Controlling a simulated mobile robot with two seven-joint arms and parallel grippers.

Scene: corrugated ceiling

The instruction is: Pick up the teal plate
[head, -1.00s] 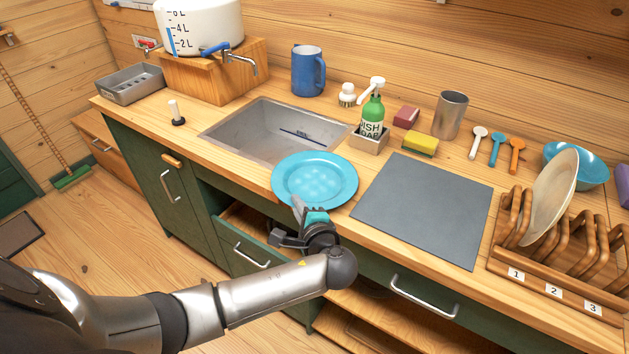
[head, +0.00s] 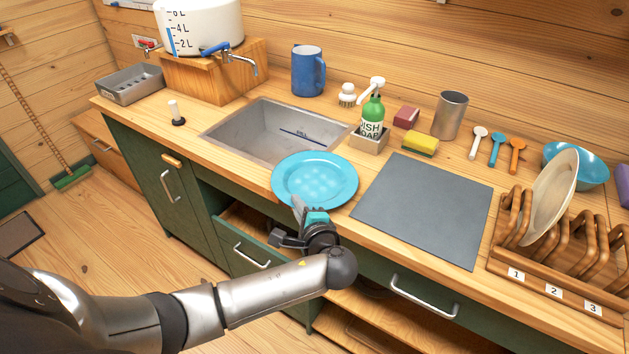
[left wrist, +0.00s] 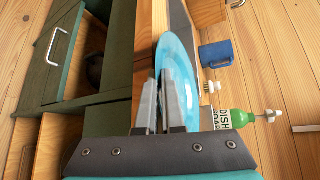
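The teal plate (head: 315,178) is round and shiny. In the head view it lies over the front right corner of the sink and the counter strip beside it. My left gripper (head: 303,208) reaches it from the front, at its near rim. In the left wrist view the plate (left wrist: 183,62) shows nearly edge-on, its rim between the two fingers of the gripper (left wrist: 163,90). The fingers are close together on the rim. One finger hides part of the plate. I cannot tell whether the plate is clear of the counter. My right gripper is out of view.
The sink (head: 270,130) is behind the plate. A grey mat (head: 425,208) lies right of it. A green soap bottle (head: 372,117) stands behind. A wooden rack (head: 560,265) holds a pale plate (head: 551,195) at right.

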